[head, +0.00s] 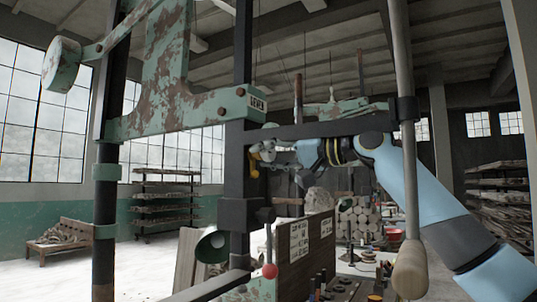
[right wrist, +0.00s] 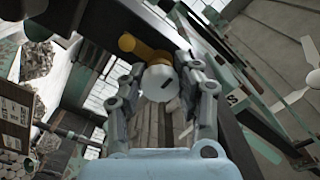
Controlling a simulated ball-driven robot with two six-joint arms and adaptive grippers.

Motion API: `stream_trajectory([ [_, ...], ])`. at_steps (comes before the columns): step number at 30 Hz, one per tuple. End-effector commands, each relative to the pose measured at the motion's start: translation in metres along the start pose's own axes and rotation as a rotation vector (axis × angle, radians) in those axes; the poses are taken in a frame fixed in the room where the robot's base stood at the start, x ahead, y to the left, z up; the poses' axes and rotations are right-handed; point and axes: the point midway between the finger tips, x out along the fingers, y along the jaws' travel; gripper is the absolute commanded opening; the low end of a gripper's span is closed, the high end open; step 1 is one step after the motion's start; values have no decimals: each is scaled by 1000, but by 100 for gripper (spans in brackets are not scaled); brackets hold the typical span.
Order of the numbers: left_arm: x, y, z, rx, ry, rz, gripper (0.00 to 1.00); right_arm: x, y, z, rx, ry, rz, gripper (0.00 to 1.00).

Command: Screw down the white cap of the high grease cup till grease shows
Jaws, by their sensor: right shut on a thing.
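The white cap (right wrist: 160,84) of the grease cup sits between the fingers of my right gripper (right wrist: 163,76) in the right wrist view. The gripper is shut on it. A dark mark shows on the cap's face. The yellow-orange fitting (right wrist: 143,48) lies just behind the cap. In the head view my right gripper (head: 269,153) is at the dark upright post, and the yellow fitting (head: 254,169) shows beside it. The fingers partly cover the cap there. I cannot make out any grease. My left gripper is out of view.
A dark upright post (head: 236,165) and a horizontal bar (head: 310,130) stand close around my right arm. A red-knobbed lever (head: 270,271) and a wooden-handled rod (head: 410,270) are in front. A board with notices (head: 318,240) stands below.

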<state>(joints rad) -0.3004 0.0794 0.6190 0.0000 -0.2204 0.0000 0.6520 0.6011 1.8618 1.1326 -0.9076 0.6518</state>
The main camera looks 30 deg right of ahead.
Motion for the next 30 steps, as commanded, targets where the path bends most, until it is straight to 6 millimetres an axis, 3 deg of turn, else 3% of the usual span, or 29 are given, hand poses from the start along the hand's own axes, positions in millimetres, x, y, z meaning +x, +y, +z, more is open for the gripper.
stream_trajectory([
  [30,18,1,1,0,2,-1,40,0,1,0,-538,-1,1,0],
])
